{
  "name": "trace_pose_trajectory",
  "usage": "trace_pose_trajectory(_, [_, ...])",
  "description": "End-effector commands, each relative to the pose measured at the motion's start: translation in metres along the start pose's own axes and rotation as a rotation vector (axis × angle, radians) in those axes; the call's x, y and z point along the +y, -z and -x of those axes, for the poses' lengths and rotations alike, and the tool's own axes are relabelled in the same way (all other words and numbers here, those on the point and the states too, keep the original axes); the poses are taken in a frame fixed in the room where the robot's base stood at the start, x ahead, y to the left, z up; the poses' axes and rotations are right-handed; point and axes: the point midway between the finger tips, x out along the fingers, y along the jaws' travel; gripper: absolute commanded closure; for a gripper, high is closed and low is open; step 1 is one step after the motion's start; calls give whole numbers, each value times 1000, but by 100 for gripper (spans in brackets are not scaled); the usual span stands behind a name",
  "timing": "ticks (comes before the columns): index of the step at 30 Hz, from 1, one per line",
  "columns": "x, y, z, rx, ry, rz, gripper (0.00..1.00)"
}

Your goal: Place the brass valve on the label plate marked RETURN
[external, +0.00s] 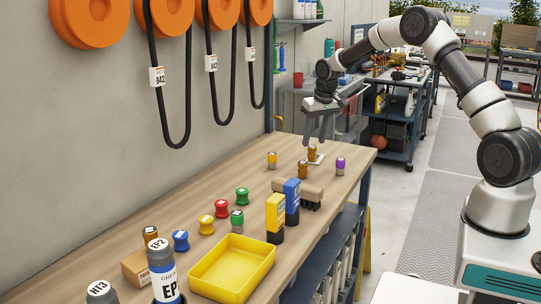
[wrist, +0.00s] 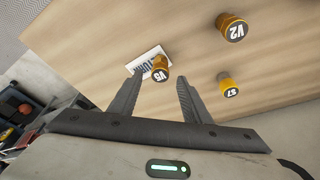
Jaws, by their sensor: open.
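A brass valve marked V5 (wrist: 160,69) stands on a white label plate (wrist: 143,57) in the wrist view; the valve partly hides the plate's lettering, so I cannot read the full word. In the external view this valve (external: 313,153) stands on its small plate near the far end of the bench. My gripper (external: 318,128) is above it, open and empty, pointing down. In the wrist view, V5 appears between the fingertips of my gripper (wrist: 160,78), apart from both. A second brass valve marked V2 (wrist: 235,28) stands on bare wood, nearby in the external view (external: 303,169).
A yellow-brass piece marked S7 (wrist: 228,88) and a purple-topped piece (external: 340,164) stand nearby. A brush (external: 312,194), blue and yellow boxes (external: 276,215), several coloured knobs and a yellow tray (external: 232,268) fill the nearer bench. The wall is at the left.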

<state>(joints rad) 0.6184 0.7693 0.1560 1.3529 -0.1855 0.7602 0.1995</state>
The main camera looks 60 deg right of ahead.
Motion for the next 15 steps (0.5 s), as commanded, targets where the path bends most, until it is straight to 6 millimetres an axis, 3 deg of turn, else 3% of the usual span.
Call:
trace_pose_trajectory(1, [0, 1, 14, 3, 0, 0, 56])
trace_pose_trajectory(7, [0, 0, 52, 2, 0, 1, 56])
trace_pose_trajectory(15, [0, 0, 72, -1, 0, 0, 56])
